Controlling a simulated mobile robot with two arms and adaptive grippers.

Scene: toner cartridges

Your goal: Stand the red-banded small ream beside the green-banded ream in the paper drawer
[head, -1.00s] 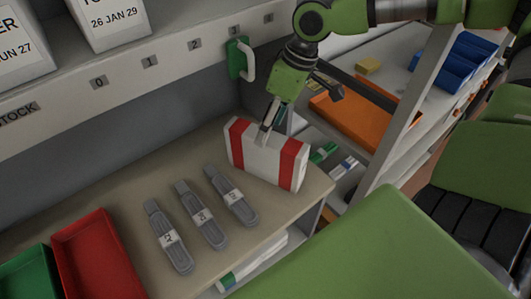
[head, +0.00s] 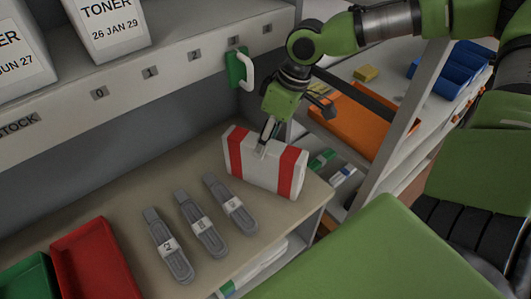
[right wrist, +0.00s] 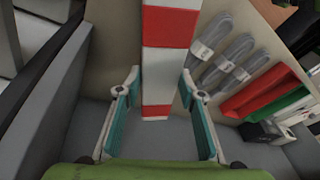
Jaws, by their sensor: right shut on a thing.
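The red-banded small ream (head: 268,164), white with two red bands, stands on edge at the right end of the beige bench top. My right gripper (head: 265,143) is shut on its upper edge. In the right wrist view the ream (right wrist: 168,62) runs between the two teal-padded fingers (right wrist: 160,115). I cannot tell whether the ream is off the bench. Below the bench front, a white pack with a green mark (head: 228,288) shows partly; the bench edge and a green part of me hide the rest. I cannot tell if it is the green-banded ream. My left gripper is out of view.
Several grey numbered tools (head: 203,224) lie left of the ream. A red bin (head: 92,262) and a green bin (head: 28,280) sit at the left. A green bracket with a white handle (head: 240,70) is behind the ream. A shelf with an orange tray (head: 363,128) stands right.

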